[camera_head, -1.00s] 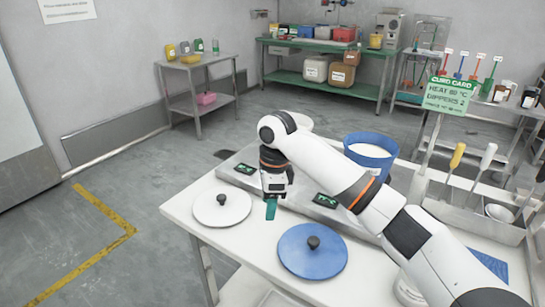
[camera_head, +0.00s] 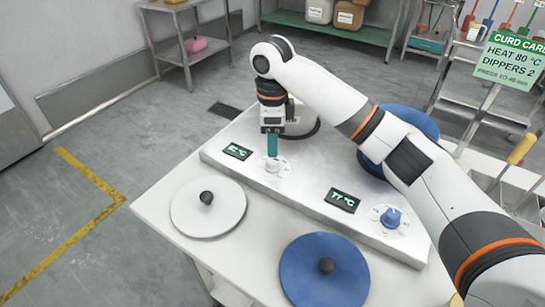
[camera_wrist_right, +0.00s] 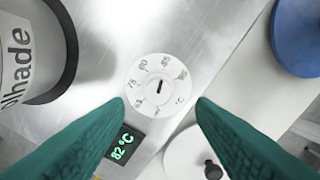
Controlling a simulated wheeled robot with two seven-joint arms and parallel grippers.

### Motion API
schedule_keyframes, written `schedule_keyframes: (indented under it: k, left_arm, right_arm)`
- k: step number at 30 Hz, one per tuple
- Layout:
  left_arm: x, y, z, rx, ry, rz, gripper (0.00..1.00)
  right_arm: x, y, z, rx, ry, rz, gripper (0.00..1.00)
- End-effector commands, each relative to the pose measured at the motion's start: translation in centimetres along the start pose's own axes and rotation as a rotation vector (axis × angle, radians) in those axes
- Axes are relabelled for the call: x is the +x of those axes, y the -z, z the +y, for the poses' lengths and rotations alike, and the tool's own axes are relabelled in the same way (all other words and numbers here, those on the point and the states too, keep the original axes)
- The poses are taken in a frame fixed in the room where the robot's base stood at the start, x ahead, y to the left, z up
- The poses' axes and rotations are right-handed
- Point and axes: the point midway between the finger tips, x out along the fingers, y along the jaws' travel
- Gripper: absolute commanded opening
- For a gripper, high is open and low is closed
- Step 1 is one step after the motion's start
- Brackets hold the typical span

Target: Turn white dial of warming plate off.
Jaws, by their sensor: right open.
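The warming plate (camera_head: 305,186) is a long metal unit on a white table. Its white dial (camera_head: 273,166) sits on the left part, beside a green-lit display (camera_head: 238,151). In the right wrist view the white dial (camera_wrist_right: 158,86) is round with numbers and a dark central mark, and the display (camera_wrist_right: 123,146) reads 82 °C. My right gripper (camera_head: 272,153) points down at the white dial. Its teal fingers are open, one on each side of the dial in the wrist view, with no visible contact. My left gripper is out of view.
A blue dial (camera_head: 391,217) and a second display (camera_head: 342,200) are on the right of the plate. A white lid (camera_head: 208,218) and a blue lid (camera_head: 324,279) lie in front. A blue pot (camera_head: 412,119) stands behind my right arm.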

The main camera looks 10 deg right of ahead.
Motion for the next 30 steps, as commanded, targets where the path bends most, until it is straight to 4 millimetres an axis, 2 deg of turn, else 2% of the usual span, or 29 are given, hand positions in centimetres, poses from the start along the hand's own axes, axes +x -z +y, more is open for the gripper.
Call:
schedule_keyframes:
  k: [3,9,14,22,23,30]
  left_arm:
    - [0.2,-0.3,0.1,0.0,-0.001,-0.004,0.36]
    - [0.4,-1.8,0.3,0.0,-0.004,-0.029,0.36]
    - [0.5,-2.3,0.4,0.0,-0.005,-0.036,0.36]
    - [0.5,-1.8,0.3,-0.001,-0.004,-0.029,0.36]
    - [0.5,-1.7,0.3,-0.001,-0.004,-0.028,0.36]
    - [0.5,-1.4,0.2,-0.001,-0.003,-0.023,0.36]
  right_arm:
    - [2.6,-0.1,0.0,0.001,0.002,-0.002,0.51]
    - [5.4,-0.1,0.0,0.0,0.0,-0.001,0.51]
    - [6.4,0.0,0.0,0.0,-0.001,0.0,0.51]
    - [6.5,0.0,0.0,0.0,-0.001,0.001,0.51]
    - [6.5,0.0,0.0,0.0,-0.001,0.001,0.49]
    - [6.5,0.0,0.0,0.0,-0.001,0.0,0.1]
